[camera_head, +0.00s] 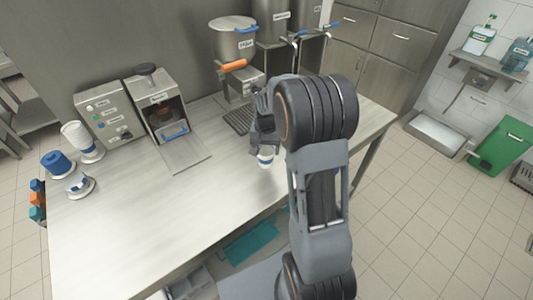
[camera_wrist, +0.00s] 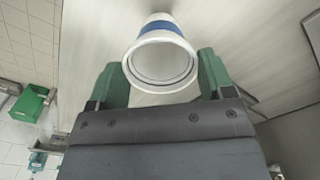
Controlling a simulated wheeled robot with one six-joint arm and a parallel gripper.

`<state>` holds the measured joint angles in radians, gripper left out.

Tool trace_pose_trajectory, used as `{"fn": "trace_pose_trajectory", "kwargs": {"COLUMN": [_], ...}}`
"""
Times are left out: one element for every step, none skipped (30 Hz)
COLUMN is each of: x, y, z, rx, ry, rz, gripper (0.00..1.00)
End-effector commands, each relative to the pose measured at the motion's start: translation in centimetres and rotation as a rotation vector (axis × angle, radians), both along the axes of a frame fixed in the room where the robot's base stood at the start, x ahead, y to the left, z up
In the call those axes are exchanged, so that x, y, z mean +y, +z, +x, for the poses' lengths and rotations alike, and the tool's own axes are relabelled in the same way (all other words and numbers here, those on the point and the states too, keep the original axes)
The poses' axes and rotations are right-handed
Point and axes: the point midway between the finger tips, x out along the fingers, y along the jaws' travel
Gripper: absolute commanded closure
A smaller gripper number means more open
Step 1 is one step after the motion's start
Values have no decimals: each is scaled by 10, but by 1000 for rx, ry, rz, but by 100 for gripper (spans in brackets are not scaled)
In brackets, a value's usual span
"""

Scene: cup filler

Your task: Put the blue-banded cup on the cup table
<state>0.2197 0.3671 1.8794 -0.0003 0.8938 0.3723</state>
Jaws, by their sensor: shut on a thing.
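The blue-banded cup (camera_wrist: 161,32) is white with a blue band around it; its open mouth faces the camera in the wrist view. My gripper (camera_wrist: 162,72) is shut on it, with a green finger pad on either side. In the head view the cup (camera_head: 265,158) shows below my gripper (camera_head: 262,140), over the front part of a long pale table (camera_head: 190,210). I cannot tell whether the cup touches the table top. No label shows which table is the cup table.
A tall white holder (camera_head: 82,141), a blue roll-like object (camera_head: 57,164) and a small white item (camera_head: 79,186) stand at the table's left end. Machines (camera_head: 160,108) and steel urns (camera_head: 236,40) line the back. The front middle is clear.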

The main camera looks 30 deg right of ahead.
Motion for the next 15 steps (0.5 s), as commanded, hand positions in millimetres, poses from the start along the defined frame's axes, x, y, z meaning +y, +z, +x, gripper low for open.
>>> {"fn": "trace_pose_trajectory", "kwargs": {"x": [-5, -4, -3, -3, -3, -3, -3, -3, -3, -3, -3, -3, -3, -3, -3], "y": [-6, -11, -17, -21, -24, -28, -30, -32, -33, -34, -34, -34, -34, -34, -34], "z": [-3, -2, -2, -2, -2, -2, -2, -2, -2, -2, -2, -2, -2, -1, -1], "rx": [5, 5, 5, 4, 5, 4, 3, 2, 2, 2, 2, 2, 1, 1, 1], "ry": [-3, -1, 0, 0, 0, 0, 0, 0, -1, -1, -1, -1, -1, -1, -1], "rz": [1, 1, 1, 1, 1, 1, 1, 0, 0, 0, 0, 0, 0, 0, 0], "gripper": [47, 47, 47, 47, 47, 47, 47, 47, 47, 47, 47, 47, 47, 47, 47]}}
